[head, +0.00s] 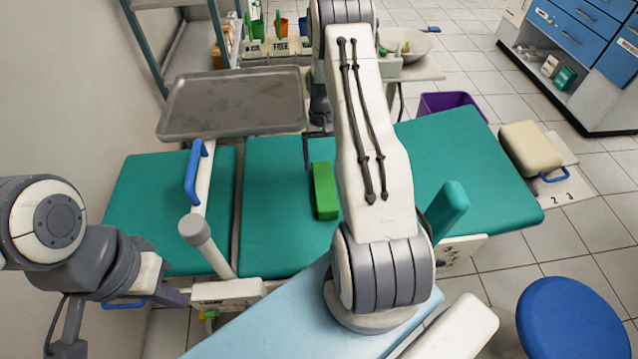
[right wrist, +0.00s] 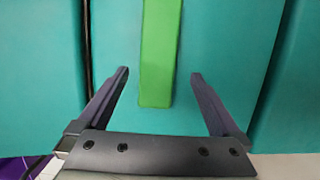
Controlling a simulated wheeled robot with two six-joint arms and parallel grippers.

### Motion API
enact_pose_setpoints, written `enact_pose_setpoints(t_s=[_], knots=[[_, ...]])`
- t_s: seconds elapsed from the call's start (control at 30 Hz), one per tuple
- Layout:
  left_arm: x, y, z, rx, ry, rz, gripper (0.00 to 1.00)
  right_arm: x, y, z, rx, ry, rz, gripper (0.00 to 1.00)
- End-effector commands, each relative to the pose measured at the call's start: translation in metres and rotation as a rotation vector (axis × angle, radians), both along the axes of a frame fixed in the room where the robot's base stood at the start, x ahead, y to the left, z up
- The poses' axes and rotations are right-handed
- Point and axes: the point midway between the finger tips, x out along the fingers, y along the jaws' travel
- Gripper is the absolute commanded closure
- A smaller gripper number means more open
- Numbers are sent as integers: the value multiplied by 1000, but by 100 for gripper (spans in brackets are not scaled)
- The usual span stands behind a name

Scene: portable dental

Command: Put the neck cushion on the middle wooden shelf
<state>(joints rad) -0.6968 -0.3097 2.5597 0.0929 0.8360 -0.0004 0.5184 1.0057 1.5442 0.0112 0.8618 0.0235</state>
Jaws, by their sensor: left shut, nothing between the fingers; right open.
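The bright green, block-shaped neck cushion (head: 324,190) lies on the teal dental chair (head: 275,235), partly hidden by my right arm in the head view. In the right wrist view the cushion (right wrist: 158,60) runs lengthwise between the fingers of my right gripper (right wrist: 160,73). That gripper is open, and its fingers stand apart from the cushion on both sides. In the head view it is mostly hidden behind my arm. My left gripper (head: 68,347) is at the lower left, cut by the picture's edge, shut and away from the cushion. I cannot make out a middle wooden shelf.
A grey metal tray (head: 235,102) stands over the chair's far side. A metal rack (head: 150,45) is at the upper left. A blue stool (head: 570,325), a beige case (head: 530,148), a purple bin (head: 455,103) and blue drawers (head: 575,35) are on the right.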

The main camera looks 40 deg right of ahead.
Motion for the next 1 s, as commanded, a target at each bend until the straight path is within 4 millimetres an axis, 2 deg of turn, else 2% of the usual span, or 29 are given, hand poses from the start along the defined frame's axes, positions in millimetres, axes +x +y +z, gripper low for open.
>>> enact_pose_setpoints(t_s=[0.13, 0.37, 0.7, 1.0], knots=[[0, 0, 0, 0, 0, 0, 100, -7, 4, -25, 3, 4, 0, 0], [0, 0, 0, 0, 0, 0, 100, -11, 6, -43, 2, 3, 0, 0], [0, 0, 2, 0, 0, 0, 100, -21, 8, -87, 1, 2, 0, 0], [0, 0, 2, 0, 0, 0, 100, -22, 9, -91, 0, 0, 0, 0]])
